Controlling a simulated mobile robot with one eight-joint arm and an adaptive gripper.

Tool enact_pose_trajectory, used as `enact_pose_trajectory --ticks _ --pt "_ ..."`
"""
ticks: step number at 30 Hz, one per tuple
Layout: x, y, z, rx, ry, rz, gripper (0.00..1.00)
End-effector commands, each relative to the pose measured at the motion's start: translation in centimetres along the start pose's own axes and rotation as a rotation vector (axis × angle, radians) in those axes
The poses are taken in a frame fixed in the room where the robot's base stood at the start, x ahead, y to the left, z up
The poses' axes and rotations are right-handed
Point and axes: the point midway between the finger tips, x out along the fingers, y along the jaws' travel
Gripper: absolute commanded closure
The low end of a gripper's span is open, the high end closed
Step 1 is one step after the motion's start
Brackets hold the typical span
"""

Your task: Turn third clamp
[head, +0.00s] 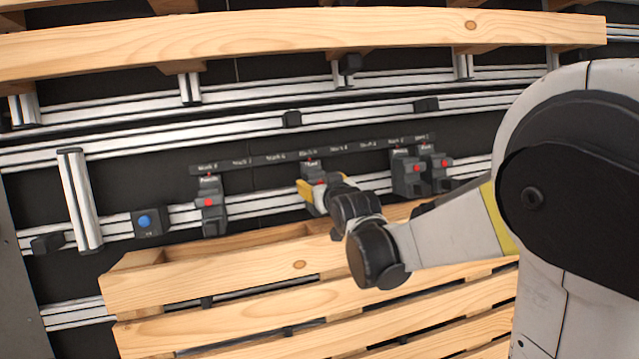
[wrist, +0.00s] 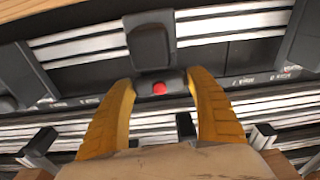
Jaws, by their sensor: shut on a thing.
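The third clamp (head: 313,170) is a dark grey block on the aluminium rail in the head view, in the middle of the row, partly hidden by my gripper (head: 312,192). In the wrist view the third clamp (wrist: 151,45) shows at the top centre, with a red dot below its dark block. The yellow fingers of my gripper (wrist: 160,82) stand on either side of the red-dotted part and are shut on it. The exact contact points are hard to see.
Another clamp (head: 210,205) stands left, and two more (head: 408,172) (head: 437,165) stand close together right. A blue-button box (head: 147,222) is on the rail. A label strip (head: 270,158) runs above. Wooden pallets lie above (head: 300,45) and below (head: 220,285) the rail.

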Motion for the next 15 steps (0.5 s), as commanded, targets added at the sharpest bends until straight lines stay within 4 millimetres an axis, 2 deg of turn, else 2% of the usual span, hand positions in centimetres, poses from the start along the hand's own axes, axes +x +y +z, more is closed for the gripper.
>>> enact_pose_trajectory --ticks 15 --pt "0.00 -0.07 0.13 -0.361 0.000 -0.035 0.63"
